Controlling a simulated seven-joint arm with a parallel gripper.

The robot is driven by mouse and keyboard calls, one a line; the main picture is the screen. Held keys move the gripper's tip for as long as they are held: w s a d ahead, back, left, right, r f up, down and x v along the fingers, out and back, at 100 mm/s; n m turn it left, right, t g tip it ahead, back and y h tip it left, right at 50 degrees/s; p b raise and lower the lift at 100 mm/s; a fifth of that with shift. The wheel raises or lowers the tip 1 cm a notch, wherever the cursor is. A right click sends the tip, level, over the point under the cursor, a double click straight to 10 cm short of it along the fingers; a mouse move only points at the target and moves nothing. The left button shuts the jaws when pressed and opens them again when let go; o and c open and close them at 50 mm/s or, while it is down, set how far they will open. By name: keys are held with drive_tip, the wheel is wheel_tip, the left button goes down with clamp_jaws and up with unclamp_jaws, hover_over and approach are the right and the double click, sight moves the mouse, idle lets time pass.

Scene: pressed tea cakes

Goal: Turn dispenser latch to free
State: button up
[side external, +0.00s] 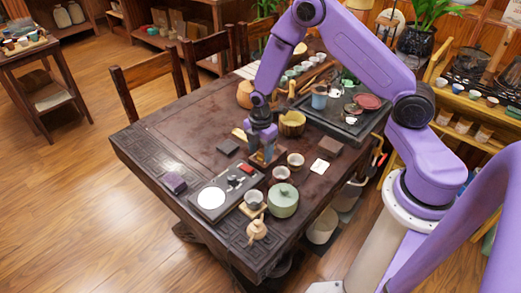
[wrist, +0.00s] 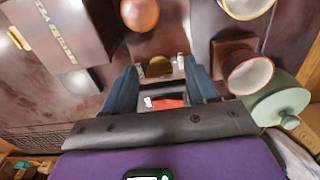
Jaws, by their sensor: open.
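My gripper (side external: 263,138) points down over the middle of the table, just above a small brown wooden block-like thing (side external: 267,157). In the wrist view my gripper (wrist: 165,72) has its two blue fingers apart, with a gold-brown rounded piece (wrist: 158,67) and a pale edge showing between the tips. I cannot tell whether the fingers touch them. A brown box with a lettered metallic face (wrist: 62,28) lies at the upper left of the wrist view; it may be the dispenser. I cannot make out the latch or its setting for certain.
A red piece (wrist: 168,103) shows between the finger bases. A red-rimmed cup (wrist: 248,73) and a pale green lidded pot (wrist: 280,106) stand to the right. In the side view, a dark tray with a white disc (side external: 211,198) lies in front; the table's left side is mostly clear.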

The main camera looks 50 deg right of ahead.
drive_tip(key=c, duration=1.1)
drive_tip(key=shift+o, duration=0.2)
drive_tip(key=shift+m, duration=0.3)
drive_tip(key=m, duration=0.3)
drive_tip(key=shift+m, duration=0.3)
drive_tip(key=m, duration=0.4)
drive_tip(key=shift+m, duration=0.3)
drive_tip(key=m, duration=0.4)
drive_tip(key=shift+m, duration=2.5)
